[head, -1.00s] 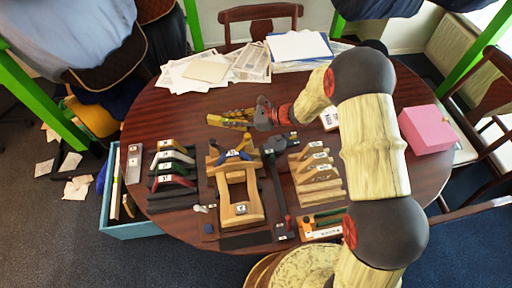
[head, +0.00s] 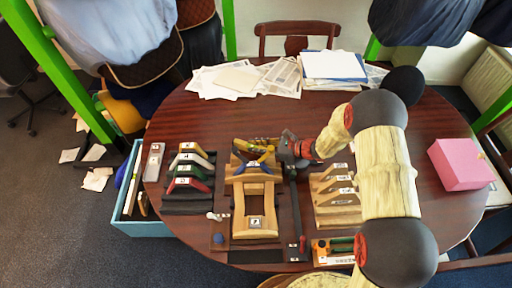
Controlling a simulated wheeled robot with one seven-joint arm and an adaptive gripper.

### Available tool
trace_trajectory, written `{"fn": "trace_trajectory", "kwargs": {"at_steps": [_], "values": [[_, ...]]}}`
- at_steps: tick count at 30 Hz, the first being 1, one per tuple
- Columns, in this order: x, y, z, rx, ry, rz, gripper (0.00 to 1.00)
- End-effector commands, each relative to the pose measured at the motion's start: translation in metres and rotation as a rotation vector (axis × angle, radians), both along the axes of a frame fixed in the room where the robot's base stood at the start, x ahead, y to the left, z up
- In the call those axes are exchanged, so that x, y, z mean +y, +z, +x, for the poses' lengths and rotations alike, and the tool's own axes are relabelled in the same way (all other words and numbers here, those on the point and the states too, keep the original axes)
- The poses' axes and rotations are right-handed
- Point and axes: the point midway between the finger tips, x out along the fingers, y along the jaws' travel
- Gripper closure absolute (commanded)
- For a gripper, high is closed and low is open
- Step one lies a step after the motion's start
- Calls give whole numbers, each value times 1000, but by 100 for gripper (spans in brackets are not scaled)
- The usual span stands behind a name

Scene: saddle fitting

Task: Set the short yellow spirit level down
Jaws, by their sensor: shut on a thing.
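The short yellow spirit level (head: 262,143) is held at the far end of the wooden saddle stand (head: 238,217), close to a blue-and-yellow tool (head: 256,160) on that end. It is small in the head view and partly hidden among these parts. My gripper (head: 284,147) comes in from the right and is shut on the level's right end. I cannot tell whether the level touches the stand or hangs just above it.
A rack of coloured pieces (head: 187,172) stands to the left, and wooden brackets (head: 337,195) stand to the right. A dark bar (head: 296,207) lies beside the stand. Papers (head: 240,79) lie at the back, and a pink box (head: 460,164) sits at the right.

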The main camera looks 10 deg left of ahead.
Motion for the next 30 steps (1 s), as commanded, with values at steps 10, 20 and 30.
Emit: {"fn": "trace_trajectory", "kwargs": {"at_steps": [10,20,30], "values": [[0,-3,0,1,0,-1,75],[0,-3,0,1,0,-1,66],[-17,8,-2,2,-3,0,66]]}}
